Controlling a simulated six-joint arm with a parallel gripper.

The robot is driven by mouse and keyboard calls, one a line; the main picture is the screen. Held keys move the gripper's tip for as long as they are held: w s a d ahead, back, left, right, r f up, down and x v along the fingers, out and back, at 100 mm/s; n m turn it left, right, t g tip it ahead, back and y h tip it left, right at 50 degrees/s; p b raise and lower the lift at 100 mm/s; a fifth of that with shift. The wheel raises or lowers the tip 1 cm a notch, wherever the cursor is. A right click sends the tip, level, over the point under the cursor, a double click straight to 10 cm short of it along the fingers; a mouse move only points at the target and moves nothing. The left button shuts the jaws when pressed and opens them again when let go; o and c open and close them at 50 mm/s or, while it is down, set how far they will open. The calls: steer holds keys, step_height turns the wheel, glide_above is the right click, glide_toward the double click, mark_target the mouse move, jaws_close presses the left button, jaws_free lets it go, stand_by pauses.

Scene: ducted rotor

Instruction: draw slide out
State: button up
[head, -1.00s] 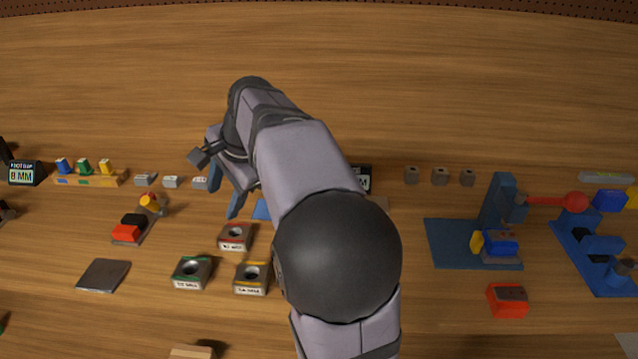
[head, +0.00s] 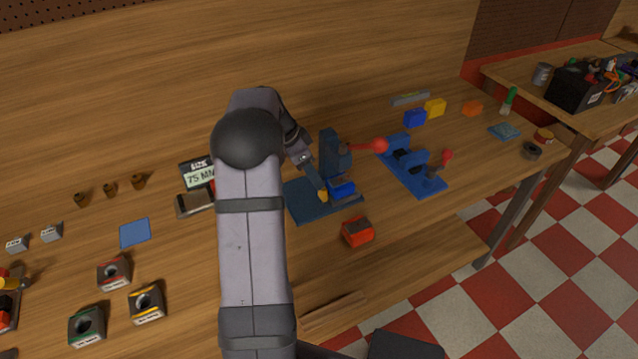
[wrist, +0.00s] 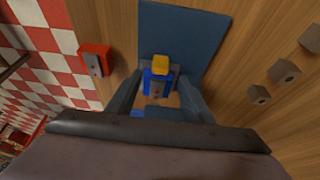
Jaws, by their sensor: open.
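A dark blue press-like fixture has a flat base plate (head: 300,203), an upright post (head: 329,158) and a lever ending in a red ball (head: 379,145). A blue block (head: 343,189), which may be the slide, sits low in front of the post, with a small yellow piece (head: 323,196) at its left. In the wrist view the blue block (wrist: 157,84) and yellow piece (wrist: 160,64) appear between the fingers. My gripper (wrist: 158,92) is open above the plate; the head view shows it partly hidden by my arm. Contact with the block cannot be told.
A red block (head: 358,232) lies in front of the plate. A second blue fixture (head: 413,170) stands close on the right. Blue (head: 415,118) and yellow (head: 435,107) blocks lie behind it. Bare wood lies behind the fixtures.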

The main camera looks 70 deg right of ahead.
steer(key=shift+p+x, duration=1.4)
steer(key=shift+x, duration=2.1)
